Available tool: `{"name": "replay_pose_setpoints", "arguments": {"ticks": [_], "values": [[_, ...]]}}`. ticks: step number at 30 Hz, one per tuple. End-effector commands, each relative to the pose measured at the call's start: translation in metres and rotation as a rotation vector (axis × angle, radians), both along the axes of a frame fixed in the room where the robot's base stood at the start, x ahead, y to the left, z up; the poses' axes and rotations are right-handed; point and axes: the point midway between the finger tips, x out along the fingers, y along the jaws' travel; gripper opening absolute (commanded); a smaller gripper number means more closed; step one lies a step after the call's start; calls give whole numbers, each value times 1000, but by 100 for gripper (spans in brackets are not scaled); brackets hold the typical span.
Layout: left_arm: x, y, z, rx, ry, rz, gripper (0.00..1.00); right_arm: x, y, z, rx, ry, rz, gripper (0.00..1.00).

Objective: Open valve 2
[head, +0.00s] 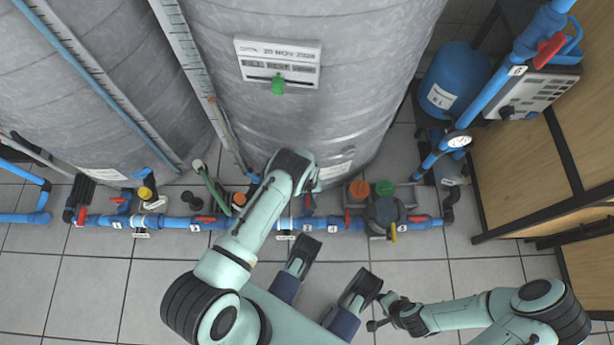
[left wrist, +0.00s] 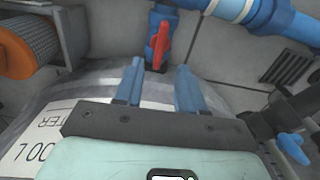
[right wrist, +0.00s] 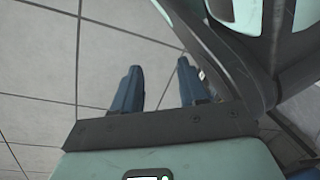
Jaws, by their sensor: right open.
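Valve 2 is on the low blue pipe in the head view, by a label reading 2 (head: 307,228). In the left wrist view a red handle (left wrist: 162,45) stands upright on a blue valve body (left wrist: 158,22). My left gripper (left wrist: 159,64) is open, its two blue fingers apart and pointing toward that handle. The handle lies ahead, between the finger lines, and no finger appears to touch it. In the head view my left wrist hides most of this gripper. My right gripper (right wrist: 159,64) is open and empty above floor tiles.
Other red-handled valves line the blue pipe (head: 175,221) at the tanks' foot. A large grey tank (head: 330,110) stands behind. A blue handle (left wrist: 292,147) lies right of my left fingers. Front floor tiles are clear.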

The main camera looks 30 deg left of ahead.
Motion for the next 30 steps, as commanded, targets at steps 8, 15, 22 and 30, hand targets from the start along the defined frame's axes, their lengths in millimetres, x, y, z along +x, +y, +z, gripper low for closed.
{"name": "replay_pose_setpoints", "arguments": {"ticks": [8, 15, 22, 30], "values": [[0, 0, 55, 0, -1, 0, 39, 37, 5, 33, -7, -127, 9, 43], [0, 0, 67, 0, 1, 0, 39, 47, 6, 40, -10, -160, 10, 43], [0, 0, 66, 0, 1, 0, 39, 48, 7, 39, -10, -160, 10, 43], [0, 0, 66, 0, 0, 0, 39, 47, 7, 39, -9, -159, 10, 43]]}}
